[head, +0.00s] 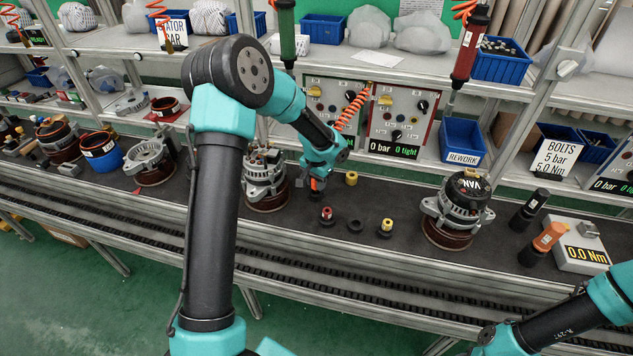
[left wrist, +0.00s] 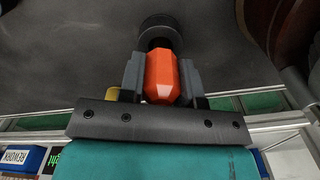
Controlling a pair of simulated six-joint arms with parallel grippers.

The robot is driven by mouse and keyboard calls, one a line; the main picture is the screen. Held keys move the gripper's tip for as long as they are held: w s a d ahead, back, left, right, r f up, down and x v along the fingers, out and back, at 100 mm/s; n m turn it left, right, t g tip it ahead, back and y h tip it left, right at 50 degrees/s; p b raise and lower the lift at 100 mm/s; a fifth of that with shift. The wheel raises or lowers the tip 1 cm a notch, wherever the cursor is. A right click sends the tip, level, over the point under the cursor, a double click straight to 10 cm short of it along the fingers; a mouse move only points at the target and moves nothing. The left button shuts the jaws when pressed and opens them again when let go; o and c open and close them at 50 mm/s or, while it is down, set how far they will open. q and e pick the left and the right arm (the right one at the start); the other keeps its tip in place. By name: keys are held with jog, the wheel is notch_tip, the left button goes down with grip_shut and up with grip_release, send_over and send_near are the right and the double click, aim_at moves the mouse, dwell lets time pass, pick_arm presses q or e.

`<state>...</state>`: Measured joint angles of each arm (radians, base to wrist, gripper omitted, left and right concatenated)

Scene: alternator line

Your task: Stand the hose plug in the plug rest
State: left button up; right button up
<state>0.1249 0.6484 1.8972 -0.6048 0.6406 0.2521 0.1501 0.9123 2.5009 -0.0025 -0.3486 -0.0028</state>
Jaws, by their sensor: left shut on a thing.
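My left gripper (head: 314,184) is shut on an orange, faceted plug (head: 315,185), which I take to be the hose plug, low over the dark bench. In the left wrist view the plug (left wrist: 160,78) sits between the two fingers (left wrist: 158,82). A dark round piece (left wrist: 157,28) shows just past its far end. I cannot tell whether that is the plug's nose or a rest. A low black ring (head: 355,226), possibly a plug rest, stands empty to the right. My right arm shows at the lower right, its gripper out of view.
A red-topped piece (head: 327,214) and a yellow-topped piece (head: 387,227) stand on black bases nearby. One alternator (head: 264,180) stands close left, another (head: 460,207) to the right.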

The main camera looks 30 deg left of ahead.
pick_arm(q)
jog(key=o, duration=0.9)
jog(key=shift+f, duration=0.1)
jog(key=shift+c, duration=0.2)
notch_tip(320, 180, up, 12)
jog(key=shift+r, duration=0.15)
dwell(0.6)
